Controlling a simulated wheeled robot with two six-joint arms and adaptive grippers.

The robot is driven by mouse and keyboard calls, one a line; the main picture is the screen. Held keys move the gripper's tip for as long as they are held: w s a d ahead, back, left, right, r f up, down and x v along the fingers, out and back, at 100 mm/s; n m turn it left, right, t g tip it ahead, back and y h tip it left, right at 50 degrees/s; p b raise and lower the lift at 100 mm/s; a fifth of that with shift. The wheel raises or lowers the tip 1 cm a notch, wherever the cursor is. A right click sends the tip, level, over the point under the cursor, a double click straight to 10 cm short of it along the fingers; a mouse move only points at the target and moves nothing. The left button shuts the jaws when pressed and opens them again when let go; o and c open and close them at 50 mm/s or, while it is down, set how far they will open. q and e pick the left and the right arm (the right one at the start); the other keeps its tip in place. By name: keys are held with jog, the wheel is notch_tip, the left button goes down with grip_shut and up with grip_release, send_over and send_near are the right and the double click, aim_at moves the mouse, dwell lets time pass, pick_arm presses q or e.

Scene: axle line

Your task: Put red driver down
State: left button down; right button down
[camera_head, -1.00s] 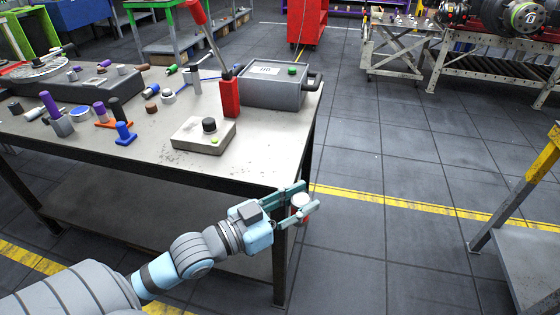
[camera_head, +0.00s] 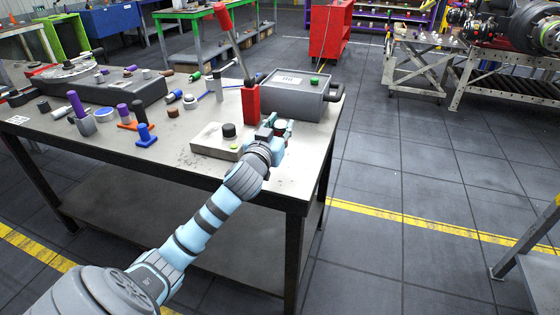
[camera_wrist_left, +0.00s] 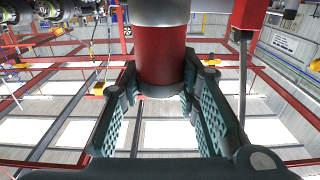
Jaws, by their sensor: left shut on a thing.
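My left gripper (camera_head: 281,130) is over the right front part of the workbench, just right of the beige button box. In the left wrist view its green ribbed fingers (camera_wrist_left: 160,88) are shut around the red driver (camera_wrist_left: 161,55), a red cylinder with grey bands. The driver's far end is cut off by the picture's top edge. In the head view the driver is mostly hidden by the gripper. I cannot tell whether it touches the bench (camera_head: 312,133). My right gripper is not in view.
A red block with a tall red-handled lever (camera_head: 251,103) stands just behind the gripper. A grey box with a green button (camera_head: 294,98) is behind it. The beige button box (camera_head: 208,143) is to the left, with several coloured pegs further left. The bench's right edge is close.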

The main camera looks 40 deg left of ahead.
pick_arm(q)
notch_tip(320, 180, down, 8)
jog(key=shift+f+b, duration=0.2)
jog(key=shift+b, duration=0.9)
jog(key=c, duration=1.2)
grip_release()
jog(key=shift+r, duration=0.1)
jog(key=v, duration=1.2)
jog(key=shift+d, duration=0.1)
